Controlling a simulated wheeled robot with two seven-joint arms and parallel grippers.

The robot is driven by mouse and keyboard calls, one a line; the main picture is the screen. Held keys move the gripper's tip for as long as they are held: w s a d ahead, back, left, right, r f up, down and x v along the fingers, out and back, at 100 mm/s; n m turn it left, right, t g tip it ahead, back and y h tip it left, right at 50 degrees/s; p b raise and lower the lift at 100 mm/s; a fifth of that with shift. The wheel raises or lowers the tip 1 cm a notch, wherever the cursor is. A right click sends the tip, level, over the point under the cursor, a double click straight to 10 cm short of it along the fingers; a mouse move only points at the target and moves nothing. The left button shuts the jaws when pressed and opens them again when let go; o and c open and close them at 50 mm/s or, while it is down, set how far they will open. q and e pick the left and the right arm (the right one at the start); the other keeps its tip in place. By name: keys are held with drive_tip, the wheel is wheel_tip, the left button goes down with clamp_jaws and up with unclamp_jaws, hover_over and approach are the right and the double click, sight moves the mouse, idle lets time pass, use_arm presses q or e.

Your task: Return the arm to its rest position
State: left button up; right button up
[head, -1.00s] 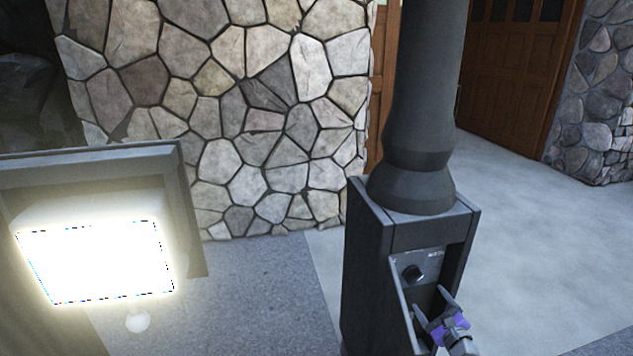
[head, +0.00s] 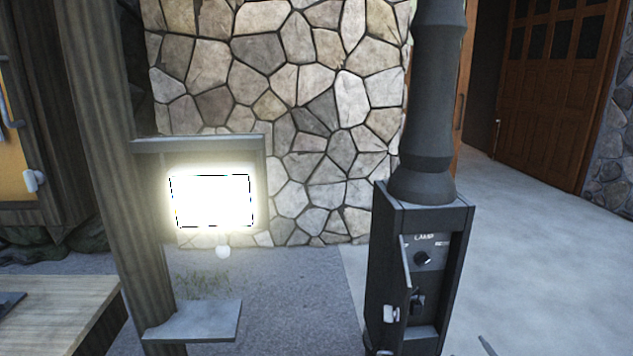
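The only part of my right gripper in the head view is a thin grey tip (head: 487,346) at the bottom edge, right of the dark post box (head: 388,250). The rest of that gripper is out of frame, so its opening and anything in it are hidden. My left gripper is not in view. The box has an open front recess with a small lettered panel and a round black knob (head: 422,258). A small dark latch-like part (head: 417,300) sits below the knob. The visible tip is apart from the box.
A bright lit panel (head: 212,200) hangs by a wooden post (head: 118,170) with a small grey shelf (head: 195,322). A wooden tabletop (head: 60,300) is at lower left. A stone wall (head: 300,110) stands behind. Pale floor (head: 540,250) at right is clear.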

drive_tip(key=w+a+f+n+g+y, duration=0.2)
drive_tip(key=a+f+n, duration=0.15)
drive_tip(key=a, duration=0.55)
drive_tip(key=s+a+f+n+g+y+p, duration=0.1)
drive_tip(key=s+a+f+n+g+y, duration=0.25)
drive_tip(key=a, duration=0.65)
drive_tip(key=s+a+f+n+g+y+p, duration=0.1)
drive_tip(key=s+a+f+n+g+p, duration=0.15)
drive_tip(key=s+a+f+n, duration=0.5)
drive_tip(key=s+a+f+n+g, duration=0.3)
drive_tip(key=s+a+f+g, duration=0.15)
drive_tip(key=s+a, duration=0.3)
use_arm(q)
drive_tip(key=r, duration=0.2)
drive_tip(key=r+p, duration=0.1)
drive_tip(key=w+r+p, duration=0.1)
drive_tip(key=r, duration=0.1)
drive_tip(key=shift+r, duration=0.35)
use_arm(e)
drive_tip(key=s+d+f+n+g+h, duration=0.1)
drive_tip(key=s+d+n+g+h, duration=0.1)
drive_tip(key=s, duration=0.5)
drive_tip(key=s+d+f+n+g+h, duration=0.1)
drive_tip(key=s+n+g+h, duration=0.1)
drive_tip(key=s+n, duration=0.3)
drive_tip(key=shift+s+d+g, duration=0.35)
drive_tip(key=shift+s+d, duration=0.05)
drive_tip(key=shift+s, duration=0.8)
